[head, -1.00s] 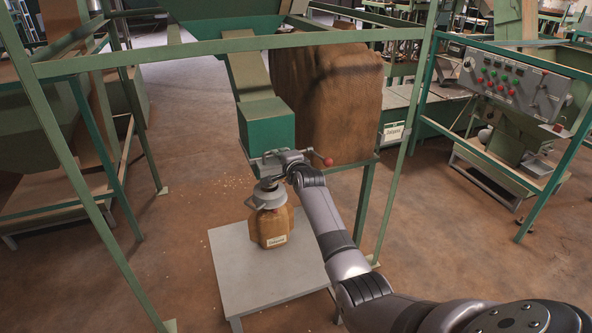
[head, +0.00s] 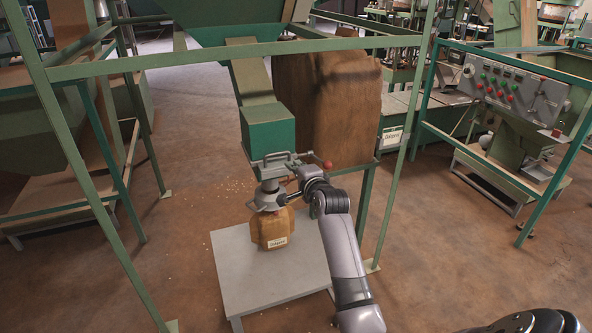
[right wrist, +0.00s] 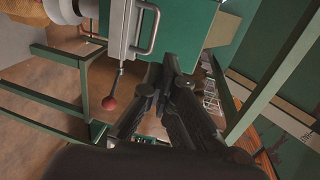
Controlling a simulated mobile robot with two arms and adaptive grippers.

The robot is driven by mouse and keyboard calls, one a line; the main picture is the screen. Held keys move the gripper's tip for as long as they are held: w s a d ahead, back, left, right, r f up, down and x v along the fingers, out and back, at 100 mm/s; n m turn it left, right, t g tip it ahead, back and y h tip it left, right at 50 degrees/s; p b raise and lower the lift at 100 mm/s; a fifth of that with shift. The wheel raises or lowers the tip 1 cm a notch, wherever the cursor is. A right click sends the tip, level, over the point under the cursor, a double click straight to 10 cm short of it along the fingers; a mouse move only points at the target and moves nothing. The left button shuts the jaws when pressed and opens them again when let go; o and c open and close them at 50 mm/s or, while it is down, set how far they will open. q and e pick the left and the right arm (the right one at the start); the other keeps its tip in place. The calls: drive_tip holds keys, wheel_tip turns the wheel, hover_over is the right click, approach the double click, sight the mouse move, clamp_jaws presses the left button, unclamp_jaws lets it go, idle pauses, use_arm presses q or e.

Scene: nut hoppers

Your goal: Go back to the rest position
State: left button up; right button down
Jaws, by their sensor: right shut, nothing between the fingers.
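My right gripper (head: 290,194) is shut and empty, just right of the spout and below the slide gate. In the right wrist view its fingers (right wrist: 172,72) are together, with nothing between them, in front of the green hopper outlet. The green outlet box (head: 268,131) has a metal slide gate with a handle (head: 276,160) and a red-knobbed lever (head: 327,165); the handle also shows in the right wrist view (right wrist: 148,28). A filled brown bag (head: 271,229) with a label stands under the spout on a grey table. My left gripper is not in view.
Green frame posts (head: 396,150) and a crossbar (head: 230,52) stand around the hopper, close to my right arm. A large brown sack (head: 330,105) is behind the outlet. A control panel (head: 515,88) is at right. The grey table (head: 232,277) has free room in front.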

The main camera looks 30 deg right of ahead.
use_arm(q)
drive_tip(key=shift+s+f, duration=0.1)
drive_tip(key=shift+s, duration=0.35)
use_arm(e)
drive_tip(key=shift+s, duration=0.25)
